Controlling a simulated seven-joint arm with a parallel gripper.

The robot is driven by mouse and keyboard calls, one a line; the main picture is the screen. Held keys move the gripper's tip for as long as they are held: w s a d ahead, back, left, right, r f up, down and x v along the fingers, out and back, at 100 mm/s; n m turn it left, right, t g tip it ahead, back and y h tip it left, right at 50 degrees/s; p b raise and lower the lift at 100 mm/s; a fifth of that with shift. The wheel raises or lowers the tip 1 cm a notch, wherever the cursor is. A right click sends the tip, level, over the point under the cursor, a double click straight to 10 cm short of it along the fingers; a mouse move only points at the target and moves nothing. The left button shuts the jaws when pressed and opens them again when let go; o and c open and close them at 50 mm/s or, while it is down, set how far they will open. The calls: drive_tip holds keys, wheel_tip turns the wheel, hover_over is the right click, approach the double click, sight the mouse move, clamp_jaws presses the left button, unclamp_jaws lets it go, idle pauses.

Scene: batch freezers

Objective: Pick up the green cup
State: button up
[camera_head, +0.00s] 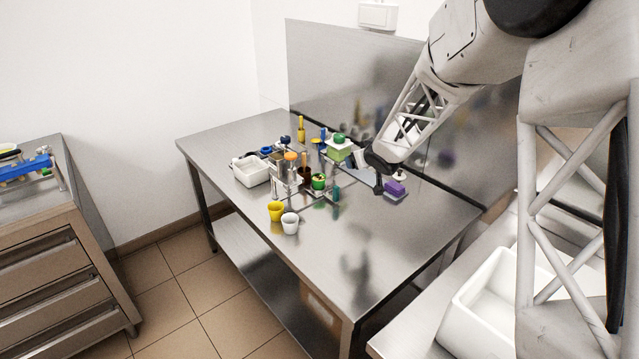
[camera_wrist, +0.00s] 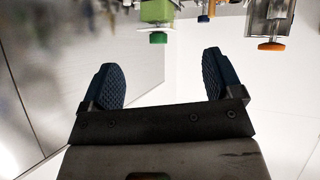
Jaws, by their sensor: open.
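A small green round item (camera_head: 318,181), which may be the green cup, stands mid-table in the head view among other small items; its shape is too small to tell surely. Behind it is a green block-like container (camera_head: 339,155) with a white top and a green knob (camera_head: 339,138). In the wrist view, which looks upside down, a green container (camera_wrist: 156,11) with a green knob (camera_wrist: 158,38) shows at the top edge. My gripper (camera_wrist: 162,75) is open and empty, its two dark pads wide apart. In the head view my gripper (camera_head: 378,187) is right of the green items, above the table.
A yellow cup (camera_head: 276,211) and a white cup (camera_head: 290,222) stand at the table's front edge. A purple block (camera_head: 395,188) is close to my gripper. A white bin (camera_head: 250,170) is at left. A metal back panel (camera_head: 320,70) rises behind. The table's right front is clear.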

sight(315, 178)
drive_tip(key=shift+w+a+f+n+g+y, duration=0.4)
drive_tip(key=shift+w+a+f+y, duration=0.5)
drive_tip(key=shift+a+f, duration=0.9)
drive_tip(key=shift+w+a+f+n+g+y, duration=0.2)
drive_tip(key=shift+w+a+f+n+y, duration=0.4)
drive_tip(key=shift+w+a+f, duration=1.15)
drive_tip(key=shift+w+a+f+n+g+y, duration=0.4)
drive_tip(key=shift+a+f+y, duration=0.55)
drive_tip(key=shift+f, duration=1.5)
drive_tip(key=shift+w+a, duration=0.1)
drive_tip(key=shift+a, duration=0.05)
drive_tip(key=shift+x, duration=1.3)
drive_tip(key=shift+w, duration=0.1)
drive_tip(key=shift+x, duration=2.55)
drive_tip(key=shift+w, duration=0.15)
drive_tip(key=c, duration=1)
